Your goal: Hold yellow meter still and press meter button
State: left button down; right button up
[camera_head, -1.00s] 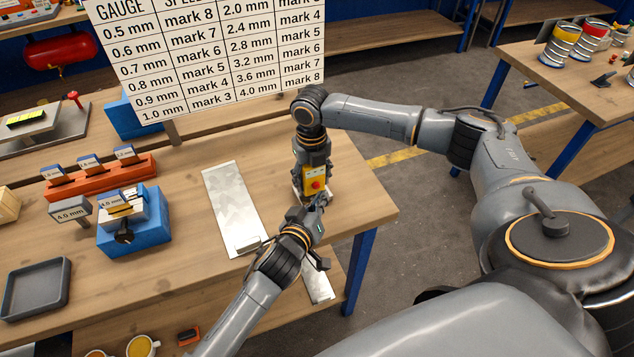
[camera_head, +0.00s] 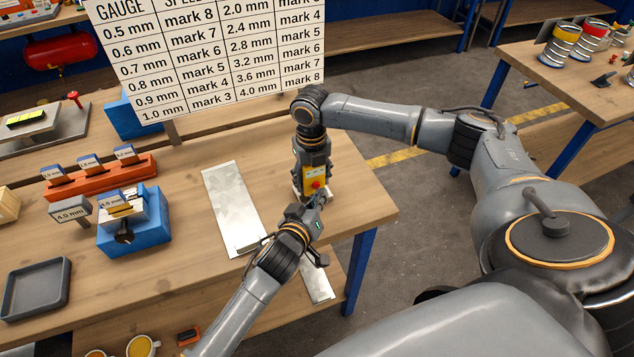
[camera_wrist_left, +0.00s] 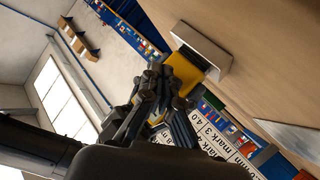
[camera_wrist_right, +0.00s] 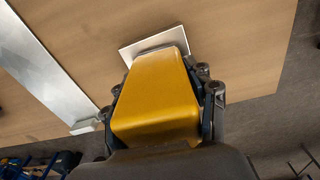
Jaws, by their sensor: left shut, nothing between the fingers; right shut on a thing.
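The yellow meter (camera_head: 312,176) with a red button (camera_head: 316,184) stands upright near the right end of the bench, on a small white base (camera_wrist_left: 205,50). My right gripper (camera_head: 313,160) comes down from above and is shut on the meter; the right wrist view shows the meter's yellow body (camera_wrist_right: 155,95) between the fingers. My left gripper (camera_head: 318,200) is shut and empty, its tips close to the meter's front, just below the red button. In the left wrist view, its fingers hide much of the yellow meter (camera_wrist_left: 208,60), and I cannot tell whether they touch it.
A metal sheet (camera_head: 232,205) lies left of the meter. A blue block (camera_head: 135,222) with gauge tags, an orange rack (camera_head: 100,177) and a grey tray (camera_head: 36,290) stand further left. A chart board (camera_head: 210,55) stands behind. The bench's right edge is close.

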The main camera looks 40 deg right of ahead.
pick_arm(q)
jog(key=shift+w+d, duration=0.15)
jog(key=shift+w, duration=0.4)
pick_arm(e)
jog(key=shift+s+f, duration=0.15)
jog(key=shift+f, duration=0.05)
dwell(0.5)
pick_arm(q)
jog(key=shift+r, duration=0.1)
jog(key=shift+s, duration=1.65)
jog(key=shift+s+a, duration=0.4)
jog(key=shift+s, duration=0.5)
jog(key=shift+s+a, duration=0.35)
jog(key=shift+s, duration=0.5)
pick_arm(e)
jog(key=o, duration=1.4)
pick_arm(q)
jog(key=shift+w, duration=0.15)
